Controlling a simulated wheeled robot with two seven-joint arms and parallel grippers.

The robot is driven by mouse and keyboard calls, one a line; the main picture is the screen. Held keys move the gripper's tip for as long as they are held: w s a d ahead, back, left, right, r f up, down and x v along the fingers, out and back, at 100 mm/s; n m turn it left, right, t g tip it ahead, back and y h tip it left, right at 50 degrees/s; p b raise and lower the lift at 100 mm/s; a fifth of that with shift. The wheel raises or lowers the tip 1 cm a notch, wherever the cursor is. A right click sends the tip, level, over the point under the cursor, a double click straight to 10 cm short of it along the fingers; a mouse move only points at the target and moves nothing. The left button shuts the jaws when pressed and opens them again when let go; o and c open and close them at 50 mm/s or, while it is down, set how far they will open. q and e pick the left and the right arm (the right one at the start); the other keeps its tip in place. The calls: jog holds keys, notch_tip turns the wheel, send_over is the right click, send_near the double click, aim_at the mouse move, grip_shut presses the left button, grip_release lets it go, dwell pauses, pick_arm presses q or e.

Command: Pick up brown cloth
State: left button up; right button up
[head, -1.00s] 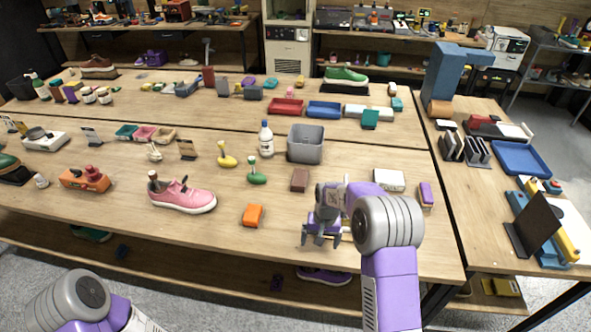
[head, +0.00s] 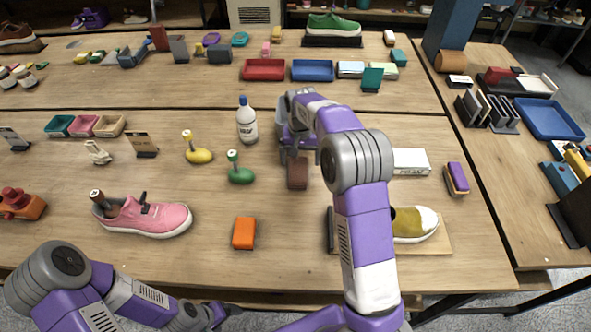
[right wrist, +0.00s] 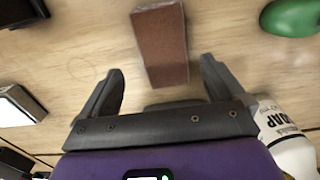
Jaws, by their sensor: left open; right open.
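The brown cloth (head: 297,173) looks like a small, flat brown block. It lies on the wooden table, right of the green brush and below the grey bin. My right gripper (head: 296,153) hangs over its far end, pointing down. In the right wrist view the cloth (right wrist: 160,45) shows ahead of and between the two open fingers (right wrist: 160,72); neither finger visibly touches it. My left gripper (head: 224,312) is low at the table's front edge, partly cut off by the picture, open, with nothing seen in it.
A white soap bottle (head: 247,122) stands left of my right gripper. The grey bin (head: 283,107) is largely hidden behind my arm. An orange block (head: 244,233) and pink sneaker (head: 150,217) lie nearer the front. An olive shoe (head: 412,224) sits on a board at right.

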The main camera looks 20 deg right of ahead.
aim_at(298, 169)
jog(key=shift+s+a+f, duration=0.1)
jog(key=shift+f, duration=0.7)
jog(key=f+b, duration=0.2)
jog(key=f, duration=0.2)
jog(key=shift+a+f, duration=0.15)
jog(key=shift+a, duration=0.05)
jog(key=c, duration=1)
notch_tip(298, 169, up, 10)
jog(key=p, duration=0.3)
jog(key=shift+c, duration=0.2)
